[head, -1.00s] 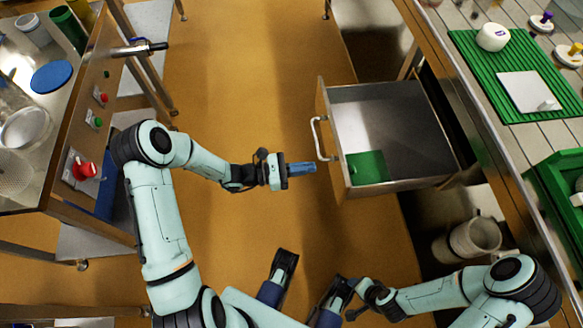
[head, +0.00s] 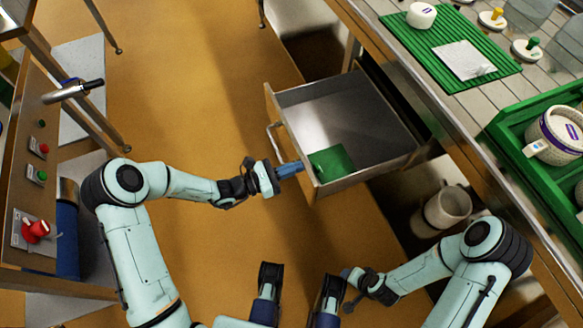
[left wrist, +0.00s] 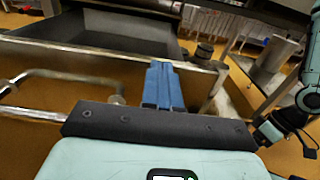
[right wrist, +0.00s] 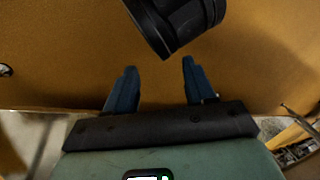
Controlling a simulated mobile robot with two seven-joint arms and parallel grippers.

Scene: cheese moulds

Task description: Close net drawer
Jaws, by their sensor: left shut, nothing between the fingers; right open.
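The metal drawer (head: 365,112) stands pulled out from under the right-hand counter, with its front panel and bar handle (head: 271,138) facing left. A green piece (head: 332,162) lies inside near the front. My left gripper (head: 297,169) is shut and empty, its blue fingertips at the front panel beside the handle's near end. In the left wrist view the shut fingers (left wrist: 160,72) overlap the drawer's front edge (left wrist: 100,50); I cannot tell whether they touch. My right gripper (right wrist: 158,68) is open and empty above the floor, away from the drawer.
The counter (head: 400,75) above the drawer bears a green mat (head: 500,72) and a green tray (head: 500,127). A whitish bucket (head: 447,207) stands below, near the drawer. A panel with red and green knobs (head: 36,230) is at left. The floor between is clear.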

